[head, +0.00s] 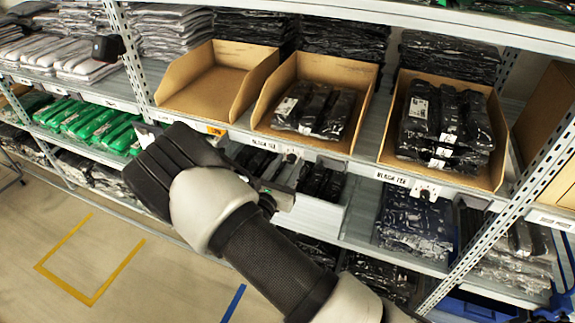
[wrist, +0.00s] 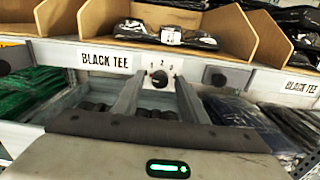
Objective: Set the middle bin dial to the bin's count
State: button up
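The middle bin (head: 262,108) is an open cardboard tray on the shelf. It holds black wrapped packages (head: 314,110), with three showing side by side; any underneath are hidden. Its dial (head: 291,157), a dark knob on a white numbered plate, sits on the shelf rail below it. In the wrist view the dial (wrist: 160,78) shows just past my fingertips, between them; I cannot read its setting. My gripper (wrist: 158,88) is open with nothing between its fingers. In the head view my gripper (head: 276,182) is just in front of the rail, partly hidden by my arm.
An empty bin (head: 200,100) stands at the left. A right bin (head: 390,155) holds black packages and has its own dial (head: 425,191). A "BLACK TEE" label (wrist: 108,58) and a dark square block (wrist: 215,76) flank the middle dial. Packed shelves lie below the rail.

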grip_shut()
jog(key=shift+m, duration=0.3)
jog(key=m+b, duration=0.3)
jog(key=m, duration=0.1)
jog(key=shift+f, duration=0.2)
jog(key=shift+r+m+b, duration=0.1)
jog(key=shift+m+b, duration=1.05)
jog(key=shift+m, duration=0.35)
jog(key=shift+s, duration=0.1)
grip_release()
